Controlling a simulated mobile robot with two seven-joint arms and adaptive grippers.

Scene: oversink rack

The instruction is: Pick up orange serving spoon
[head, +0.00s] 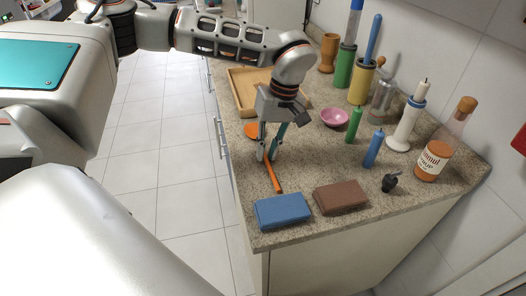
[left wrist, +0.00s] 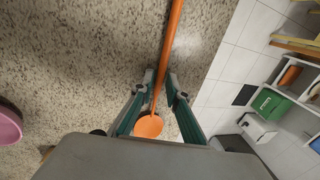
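The orange serving spoon (head: 274,180) lies on the speckled counter, its handle toward the blue block and its round bowl farther back. My left gripper (head: 266,157) points down over the handle, close to the counter. In the left wrist view the spoon (left wrist: 172,30) runs between the two fingertips of the left gripper (left wrist: 161,82), with its bowl seen between the fingers. The fingertips are partly open, close on either side of the handle, with a narrow gap showing. The gripper hides part of the spoon in the head view. My right gripper is not in view.
A blue block (head: 283,211) and a brown block (head: 341,197) lie at the counter's front end. A wooden tray (head: 239,97) is behind the gripper. A pink bowl (head: 335,117), green bottle (head: 354,126) and blue bottle (head: 373,150) stand to the right. The counter's left edge is close to the spoon.

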